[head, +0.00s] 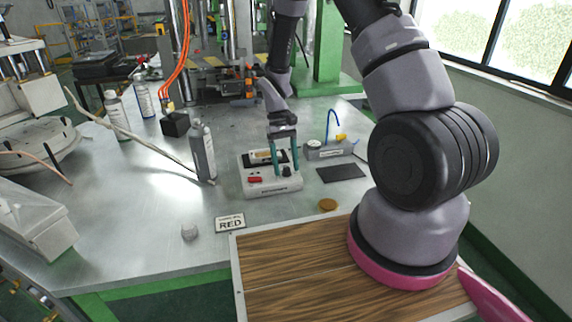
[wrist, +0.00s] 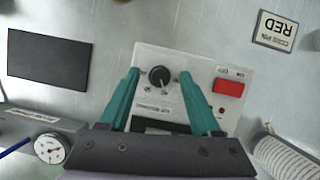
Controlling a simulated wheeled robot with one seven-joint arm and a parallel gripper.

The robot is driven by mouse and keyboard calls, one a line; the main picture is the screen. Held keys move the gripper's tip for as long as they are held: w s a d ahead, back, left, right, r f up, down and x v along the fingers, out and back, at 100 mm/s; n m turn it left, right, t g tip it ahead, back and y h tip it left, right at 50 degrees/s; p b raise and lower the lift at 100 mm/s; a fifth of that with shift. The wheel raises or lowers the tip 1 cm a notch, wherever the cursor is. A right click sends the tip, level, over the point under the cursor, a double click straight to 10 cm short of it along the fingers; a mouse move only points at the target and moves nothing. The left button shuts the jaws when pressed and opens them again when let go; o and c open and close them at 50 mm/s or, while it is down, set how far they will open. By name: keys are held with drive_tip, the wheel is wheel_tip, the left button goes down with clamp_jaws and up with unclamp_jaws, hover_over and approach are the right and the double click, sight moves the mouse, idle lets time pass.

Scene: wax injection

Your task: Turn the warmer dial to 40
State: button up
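The warmer (head: 258,190) is a white box on the metal table, with a red switch (head: 255,180) and a small black dial (head: 287,172). In the wrist view the dial (wrist: 159,76) sits on the warmer's panel (wrist: 190,58), left of the red switch (wrist: 229,88). A pale mark shows on the dial, but its setting is too small to read. My gripper (head: 286,174) points down over the warmer with its teal fingers apart. In the wrist view the fingertips (wrist: 160,73) stand on either side of the dial, with gaps; nothing is held.
A gauge unit (head: 325,152) with a blue tube and a black pad (head: 341,172) lie right of the warmer. A grey bottle (head: 203,153) stands to its left. A RED card (head: 230,223), a brown disc (head: 328,204) and a wooden board (head: 290,275) are in front.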

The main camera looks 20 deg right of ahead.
drive_tip(key=v, duration=1)
drive_tip(key=shift+w+r, duration=0.2)
drive_tip(key=shift+r, duration=0.15)
drive_tip(key=s+d+r+m+t+y, duration=0.1)
drive_tip(key=s+d+r+t, duration=0.15)
drive_tip(key=r, duration=0.75)
drive_tip(key=s+d+r+m+t+y, duration=0.1)
drive_tip(key=s+r+m+t, duration=0.2)
drive_tip(key=r, duration=0.7)
drive_tip(key=s+d+r+m+t, duration=0.1)
drive_tip(key=s+d+r+t, duration=0.2)
drive_tip(key=s+r+t, duration=0.3)
drive_tip(key=s+r, duration=0.4)
drive_tip(key=s, duration=0.4)
drive_tip(key=shift+m+y, duration=0.3)
drive_tip(key=shift+m, duration=0.1)
